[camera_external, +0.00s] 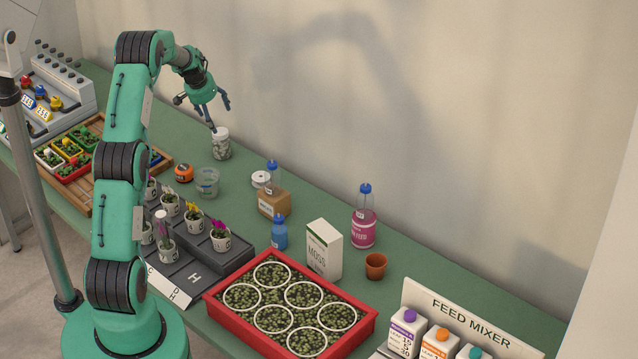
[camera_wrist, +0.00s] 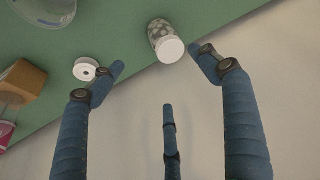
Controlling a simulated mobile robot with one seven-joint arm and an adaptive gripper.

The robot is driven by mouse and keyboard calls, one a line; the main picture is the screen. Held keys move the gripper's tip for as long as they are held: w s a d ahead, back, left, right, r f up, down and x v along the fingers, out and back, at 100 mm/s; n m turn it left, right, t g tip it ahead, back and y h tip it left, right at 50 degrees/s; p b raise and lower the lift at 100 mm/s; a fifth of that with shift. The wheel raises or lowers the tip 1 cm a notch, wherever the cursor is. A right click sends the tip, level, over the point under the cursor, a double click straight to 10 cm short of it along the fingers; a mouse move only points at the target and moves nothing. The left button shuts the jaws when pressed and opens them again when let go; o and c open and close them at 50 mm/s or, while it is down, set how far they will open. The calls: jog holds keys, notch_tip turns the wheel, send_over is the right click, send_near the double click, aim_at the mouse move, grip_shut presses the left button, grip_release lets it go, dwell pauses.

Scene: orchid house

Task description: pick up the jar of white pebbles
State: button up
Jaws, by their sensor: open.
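The jar of white pebbles (camera_external: 221,143) stands upright on the green bench near the wall, with a white lid and pale pebbles showing through its side. In the wrist view the jar (camera_wrist: 164,38) is at the top middle, its white lid toward the camera. My gripper (camera_external: 217,115) is above the jar in the external view, pointing down, with its fingers spread. In the wrist view my gripper's blue fingers (camera_wrist: 160,75) are open and empty. The jar lies beyond the fingertips, closer to the right finger, and no grip on it shows.
A clear beaker (camera_external: 207,182), an orange-and-black round item (camera_external: 184,173) and a white roll (camera_external: 261,179) stand near the jar. Potted orchids on dark steps (camera_external: 190,270) stand in front. The wall (camera_external: 400,120) is close behind the jar.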

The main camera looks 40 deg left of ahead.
aim_at(221, 141)
jog(key=a+f, duration=0.2)
jog(key=shift+a+f, duration=0.15)
jog(key=shift+f, duration=0.15)
jog(key=shift+f, duration=0.1)
jog(key=b+x, duration=0.1)
jog(key=x, duration=0.7)
jog(key=shift+f, duration=0.1)
jog(key=shift+w, duration=0.1)
jog(key=shift+f, duration=0.1)
jog(key=shift+b+x, duration=0.45)
jog(key=shift+x, duration=2.1)
jog(key=shift+w, duration=0.1)
jog(key=c, duration=1.5)
